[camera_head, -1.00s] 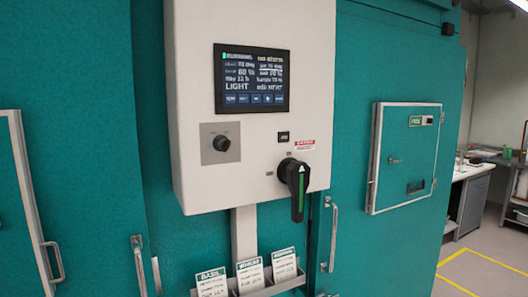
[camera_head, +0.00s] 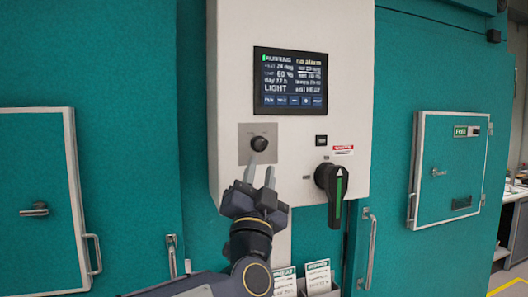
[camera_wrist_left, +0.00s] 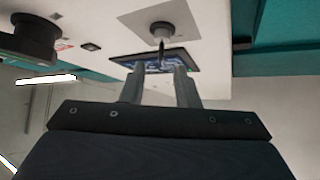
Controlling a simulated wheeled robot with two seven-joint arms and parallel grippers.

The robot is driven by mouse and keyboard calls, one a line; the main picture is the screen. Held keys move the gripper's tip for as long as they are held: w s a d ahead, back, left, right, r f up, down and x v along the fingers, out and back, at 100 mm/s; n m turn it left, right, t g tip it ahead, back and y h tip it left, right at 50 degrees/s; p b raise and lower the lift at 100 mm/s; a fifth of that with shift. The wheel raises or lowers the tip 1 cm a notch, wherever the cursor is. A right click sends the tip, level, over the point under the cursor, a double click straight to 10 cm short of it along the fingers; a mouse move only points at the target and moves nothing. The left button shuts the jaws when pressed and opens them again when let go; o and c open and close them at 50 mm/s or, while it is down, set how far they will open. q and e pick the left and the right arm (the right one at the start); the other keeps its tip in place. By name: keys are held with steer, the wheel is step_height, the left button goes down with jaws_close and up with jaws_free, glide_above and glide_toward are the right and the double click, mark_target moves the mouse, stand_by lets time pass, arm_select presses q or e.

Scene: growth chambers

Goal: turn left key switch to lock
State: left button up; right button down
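The left key switch is a small black round knob (camera_head: 259,143) on a grey square plate (camera_head: 247,154), at the lower left of the white control box (camera_head: 230,60). My left gripper (camera_head: 260,176) is just below the knob in the head view, fingers pointing up at it. The fingers are apart with nothing between them. In the left wrist view the knob (camera_wrist_left: 161,29) is beyond the two fingertips (camera_wrist_left: 160,70), roughly in line with the gap, and does not appear touched. My right gripper is not in view.
A large black rotary handle (camera_head: 334,188) sticks out at the box's lower right. A screen (camera_head: 290,80) is above the knob. A card holder (camera_head: 318,278) hangs below the box. Teal doors with handles flank it, a left door handle (camera_head: 35,209) among them.

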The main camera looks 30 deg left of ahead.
mark_target(264, 143)
arm_select(q)
steer(key=p+x, duration=0.3)
steer(key=x, duration=0.4)
steer(key=shift+w+a+r, duration=0.15)
steer(key=shift+w+r, duration=0.05)
steer(key=shift+w, duration=0.05)
jaws_close()
